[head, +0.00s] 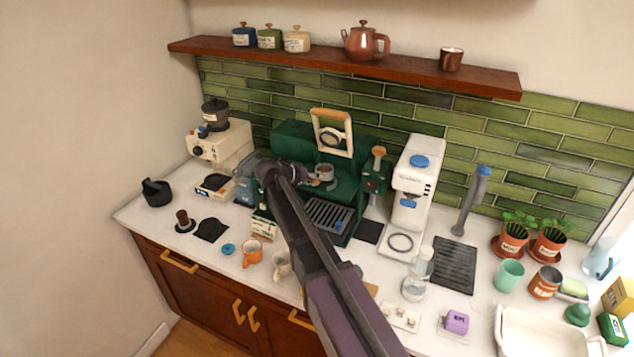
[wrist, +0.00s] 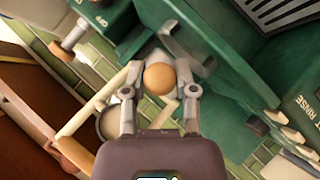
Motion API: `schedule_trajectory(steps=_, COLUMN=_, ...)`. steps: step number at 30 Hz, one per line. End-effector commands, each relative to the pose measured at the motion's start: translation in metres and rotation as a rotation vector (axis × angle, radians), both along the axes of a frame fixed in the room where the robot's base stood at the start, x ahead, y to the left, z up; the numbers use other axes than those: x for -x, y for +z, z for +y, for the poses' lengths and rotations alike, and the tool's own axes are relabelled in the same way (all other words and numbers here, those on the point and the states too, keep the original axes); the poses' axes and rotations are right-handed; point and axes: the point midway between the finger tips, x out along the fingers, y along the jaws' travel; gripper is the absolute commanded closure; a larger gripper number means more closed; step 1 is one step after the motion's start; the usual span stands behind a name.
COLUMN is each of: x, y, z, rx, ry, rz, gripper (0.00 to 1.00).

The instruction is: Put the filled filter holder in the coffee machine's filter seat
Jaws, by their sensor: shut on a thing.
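The green coffee machine (head: 290,140) stands against the tiled wall, with a pale lever frame (head: 320,118) on top. My gripper (head: 304,174) is in front of it, above the drip tray (head: 328,214). It is shut on the filter holder (head: 324,171), whose metal basket shows brown grounds and points right, roughly level. In the wrist view, the holder's round wooden handle end (wrist: 159,78) sits between the two fingers of my gripper (wrist: 160,92). The filter seat is not clearly seen; I cannot tell whether the basket touches it.
A cream grinder (head: 222,147) stands left of the machine, a white appliance (head: 412,180) to its right. A glass bottle (head: 417,275) is farther right. A wooden shelf (head: 400,72) hangs above.

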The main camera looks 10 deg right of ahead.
Motion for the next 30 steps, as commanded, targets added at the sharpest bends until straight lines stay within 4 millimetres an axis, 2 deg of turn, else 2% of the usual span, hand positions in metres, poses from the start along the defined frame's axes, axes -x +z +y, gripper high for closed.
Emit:
schedule_trajectory(steps=1, x=0.000, y=-0.008, z=0.000, rx=0.001, ry=0.000, rz=-0.001, gripper=1.00)
schedule_trajectory(steps=9, x=0.000, y=-0.022, z=0.000, rx=0.001, ry=0.000, rz=-0.001, gripper=1.00)
schedule_trajectory(steps=30, x=0.000, y=-0.025, z=0.001, rx=0.002, ry=0.001, rz=-0.001, gripper=1.00)
